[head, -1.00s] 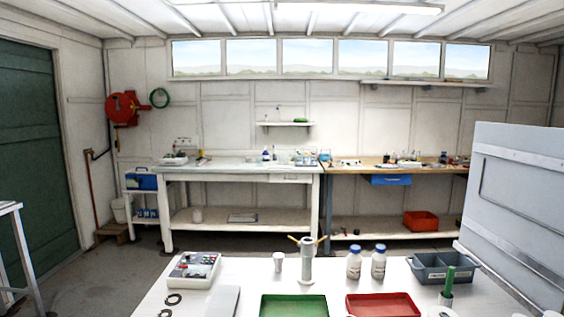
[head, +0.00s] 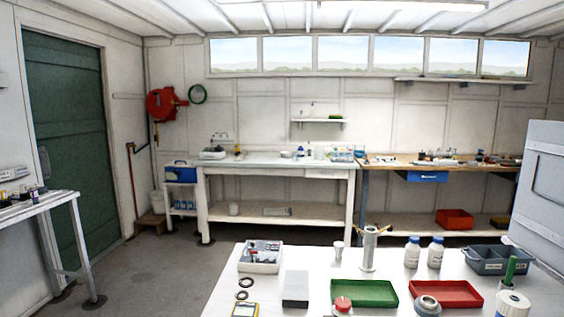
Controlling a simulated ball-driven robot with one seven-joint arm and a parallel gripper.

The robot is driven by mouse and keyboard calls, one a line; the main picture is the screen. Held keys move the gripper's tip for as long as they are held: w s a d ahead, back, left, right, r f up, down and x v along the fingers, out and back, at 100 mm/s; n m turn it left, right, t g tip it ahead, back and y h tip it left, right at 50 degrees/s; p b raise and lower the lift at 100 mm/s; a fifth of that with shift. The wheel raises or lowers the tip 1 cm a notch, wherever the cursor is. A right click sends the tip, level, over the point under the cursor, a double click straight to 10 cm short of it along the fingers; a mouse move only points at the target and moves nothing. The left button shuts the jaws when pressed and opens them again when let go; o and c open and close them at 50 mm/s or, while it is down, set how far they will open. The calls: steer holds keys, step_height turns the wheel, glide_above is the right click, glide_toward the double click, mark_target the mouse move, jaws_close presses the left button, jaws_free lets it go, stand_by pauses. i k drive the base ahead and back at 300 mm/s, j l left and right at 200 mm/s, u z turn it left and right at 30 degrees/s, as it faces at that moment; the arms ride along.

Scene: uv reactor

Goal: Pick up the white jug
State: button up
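A small white cup-like vessel (head: 338,249) stands upright on the white table in front of me, left of a grey metal cylinder with side handles (head: 369,249). It is too small to tell whether it is a jug. My gripper is not in view.
The near white table (head: 215,301) also bears a green tray (head: 364,293), a red tray (head: 445,294), two white bottles (head: 424,252), a grey bin (head: 488,259) and a control box (head: 261,256). A side bench (head: 60,203) stands at left. Open floor (head: 150,265) lies between.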

mark_target(234, 208)
steer(key=i+j+u, duration=0.7)
steer(key=u, duration=0.2)
steer(key=i+j+u, duration=0.1)
steer(key=i+u, duration=0.95)
steer(key=i, duration=1)
steer(key=i+l+z, duration=0.15)
steer(key=i+z, duration=0.6)
steer(key=z, duration=0.25)
steer(key=i+j+z, duration=0.2)
steer(key=i+z, duration=0.3)
steer(key=i+l+z, duration=0.2)
steer(key=i+z, duration=0.15)
steer(key=i, duration=0.5)
steer(key=i+z, duration=0.4)
steer(key=i, duration=1.35)
steer(key=i+j+z, duration=0.1)
steer(key=i, duration=0.8)
steer(key=i+l, duration=0.1)
steer(key=i, duration=0.5)
steer(key=i+u, duration=0.15)
steer(key=i, duration=0.45)
